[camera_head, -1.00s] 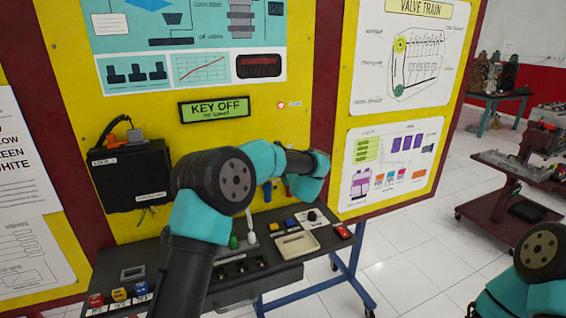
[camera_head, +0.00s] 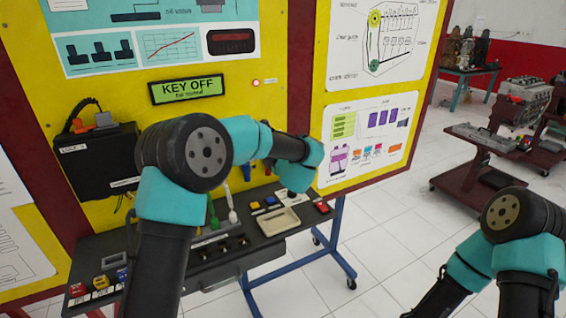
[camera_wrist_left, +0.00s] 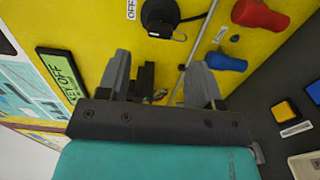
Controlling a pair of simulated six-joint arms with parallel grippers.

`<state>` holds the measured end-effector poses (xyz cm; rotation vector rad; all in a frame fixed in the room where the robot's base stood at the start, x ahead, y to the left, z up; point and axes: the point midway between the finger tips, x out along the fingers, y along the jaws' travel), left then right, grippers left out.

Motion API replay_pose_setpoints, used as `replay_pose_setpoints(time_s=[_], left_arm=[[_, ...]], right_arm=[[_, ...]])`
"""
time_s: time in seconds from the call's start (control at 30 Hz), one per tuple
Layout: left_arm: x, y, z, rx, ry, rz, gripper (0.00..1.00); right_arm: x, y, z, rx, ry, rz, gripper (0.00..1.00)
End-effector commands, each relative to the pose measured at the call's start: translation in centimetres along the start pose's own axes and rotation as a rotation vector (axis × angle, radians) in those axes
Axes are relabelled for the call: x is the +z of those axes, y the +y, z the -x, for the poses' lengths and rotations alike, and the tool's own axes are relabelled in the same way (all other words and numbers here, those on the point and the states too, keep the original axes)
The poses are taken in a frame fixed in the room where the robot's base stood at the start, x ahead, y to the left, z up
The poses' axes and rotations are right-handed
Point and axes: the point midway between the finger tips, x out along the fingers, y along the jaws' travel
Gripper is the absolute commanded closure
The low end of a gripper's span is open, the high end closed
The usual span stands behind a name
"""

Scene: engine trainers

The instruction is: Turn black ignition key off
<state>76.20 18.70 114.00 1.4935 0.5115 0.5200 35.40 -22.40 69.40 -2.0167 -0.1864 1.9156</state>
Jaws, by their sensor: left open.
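The black round ignition switch (camera_wrist_left: 160,14) is on the yellow panel in the left wrist view, beside a white OFF label (camera_wrist_left: 131,9). A dark piece with a small metal ring sticks out from it. My left gripper (camera_wrist_left: 157,72) is open, its grey fingers toward the panel and the switch beyond the fingertips. Small black and brass pieces (camera_wrist_left: 146,80) show between the fingers; I cannot tell whether they belong to the key. In the head view, my left arm hides the switch and its own fingers. The green display (camera_head: 187,86) reads KEY OFF. My right gripper is out of view.
Red (camera_wrist_left: 260,15) and blue (camera_wrist_left: 225,62) handles and a thin rod are close to the left fingers. A grey console (camera_head: 230,262) with buttons and levers stands below the panel. A black box (camera_head: 97,160) is mounted at left.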

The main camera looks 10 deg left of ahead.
Motion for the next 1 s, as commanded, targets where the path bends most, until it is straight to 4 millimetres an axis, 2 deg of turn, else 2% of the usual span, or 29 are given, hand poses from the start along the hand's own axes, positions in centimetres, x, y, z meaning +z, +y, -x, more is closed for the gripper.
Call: replay_pose_setpoints(time_s=[0.3,0.5,0.67,1.0], left_arm=[[0.1,0.0,6.2,0.000,-0.003,-0.001,0.40],[0.0,0.0,8.9,0.000,-0.001,0.000,0.40],[0.0,0.0,9.6,0.000,0.000,0.000,0.40],[0.0,-0.3,9.7,-0.003,-0.004,-0.008,0.40]], right_arm=[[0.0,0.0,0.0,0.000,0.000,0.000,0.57],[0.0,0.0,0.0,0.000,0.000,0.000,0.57],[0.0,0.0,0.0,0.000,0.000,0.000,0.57],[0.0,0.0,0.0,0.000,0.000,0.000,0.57]])
